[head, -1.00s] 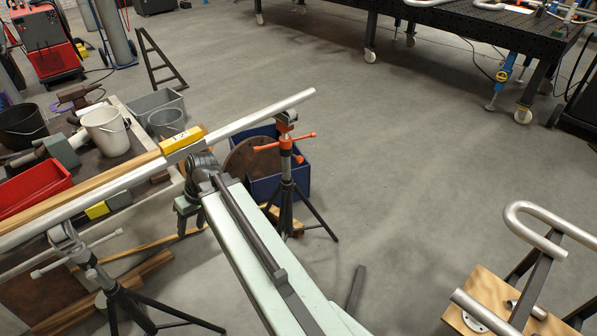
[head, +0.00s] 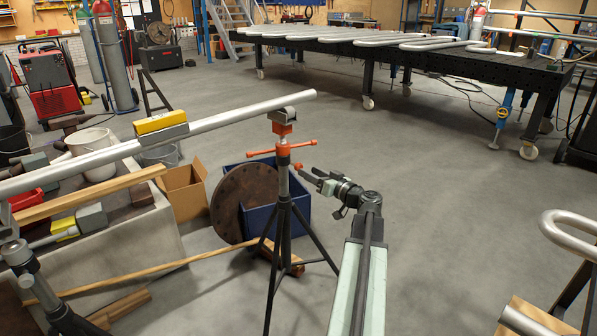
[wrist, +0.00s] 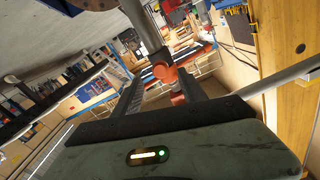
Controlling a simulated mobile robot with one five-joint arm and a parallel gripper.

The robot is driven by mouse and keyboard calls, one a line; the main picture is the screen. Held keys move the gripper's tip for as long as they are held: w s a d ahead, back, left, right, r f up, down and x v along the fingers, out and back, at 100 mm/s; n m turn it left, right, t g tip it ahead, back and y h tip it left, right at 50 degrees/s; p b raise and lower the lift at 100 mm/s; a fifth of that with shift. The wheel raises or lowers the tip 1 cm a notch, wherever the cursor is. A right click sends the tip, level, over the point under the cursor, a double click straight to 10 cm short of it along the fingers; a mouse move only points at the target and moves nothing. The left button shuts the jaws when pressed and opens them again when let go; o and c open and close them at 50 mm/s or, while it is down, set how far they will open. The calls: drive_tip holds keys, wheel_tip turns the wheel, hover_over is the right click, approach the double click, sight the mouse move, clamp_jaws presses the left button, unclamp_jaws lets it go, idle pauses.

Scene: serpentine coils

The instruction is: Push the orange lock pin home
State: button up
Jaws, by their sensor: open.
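The orange lock pin (head: 298,166) is a small orange end on the right side of the black tripod stand's post (head: 284,180), just below the orange collar and T-handles (head: 283,148). My gripper (head: 307,173) is level with it, close on its right, with its fingers pointing left at the post. In the wrist view the orange pin end (wrist: 178,98) shows between the two dark fingers of my open gripper (wrist: 160,88), in front of the orange collar (wrist: 165,73). Whether a finger touches the pin, and how deep the pin sits, I cannot tell.
A long silver pipe (head: 225,117) with a yellow level (head: 161,122) on it runs left from near the stand's roller head.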

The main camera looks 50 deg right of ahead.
sight(296, 165)
drive_tip(key=w, duration=0.6)
drive_tip(key=shift+w+d, duration=0.15)
drive_tip(key=shift+d, duration=0.05)
drive_tip(key=shift+c, duration=0.3)
clamp_jaws()
